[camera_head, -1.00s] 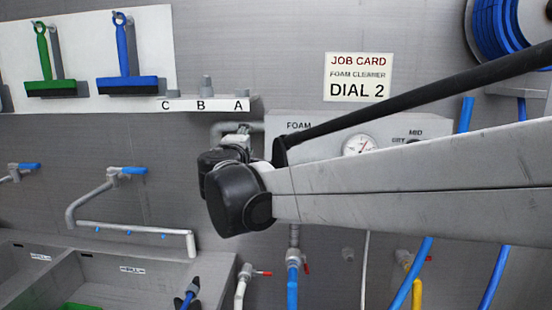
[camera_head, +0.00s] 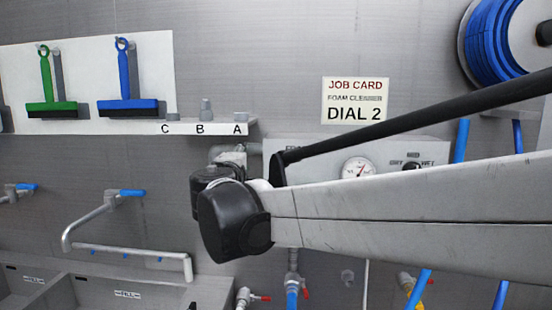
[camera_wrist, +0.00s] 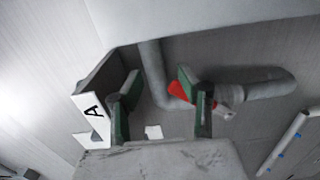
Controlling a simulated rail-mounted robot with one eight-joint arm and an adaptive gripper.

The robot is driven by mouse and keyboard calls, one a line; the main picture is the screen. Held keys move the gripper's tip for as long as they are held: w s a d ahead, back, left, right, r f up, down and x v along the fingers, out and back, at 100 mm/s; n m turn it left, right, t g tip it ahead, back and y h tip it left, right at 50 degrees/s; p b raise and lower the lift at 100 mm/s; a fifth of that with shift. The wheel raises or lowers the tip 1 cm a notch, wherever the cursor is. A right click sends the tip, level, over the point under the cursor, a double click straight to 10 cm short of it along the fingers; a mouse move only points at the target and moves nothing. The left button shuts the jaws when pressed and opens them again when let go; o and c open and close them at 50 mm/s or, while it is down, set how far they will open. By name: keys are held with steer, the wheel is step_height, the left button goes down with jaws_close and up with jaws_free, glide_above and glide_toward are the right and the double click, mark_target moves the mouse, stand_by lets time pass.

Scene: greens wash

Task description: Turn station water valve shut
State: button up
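In the wrist view a red valve lever (camera_wrist: 177,92) sits on a grey pipe (camera_wrist: 265,84) with a bend. My gripper (camera_wrist: 158,98) is open, its two green-padded fingers apart. The lever appears beside the right finger, partly hidden by it; I cannot tell whether they touch. In the head view the pipe (camera_head: 222,150) runs at the left end of the grey foam station box (camera_head: 430,148). My black wrist (camera_head: 232,220) is in front of it and hides the gripper and the valve lever.
A shelf (camera_head: 220,128) marked C, B, A is just above the wrist. A job card (camera_head: 355,101) reads DIAL 2. A gauge (camera_head: 358,170) is on the box. A sink (camera_head: 80,285) is at lower left.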

steer(key=s+p, duration=0.2)
steer(key=s, duration=1.1)
steer(key=shift+s+a, duration=0.2)
steer(key=shift+s, duration=0.15)
stand_by(0.8)
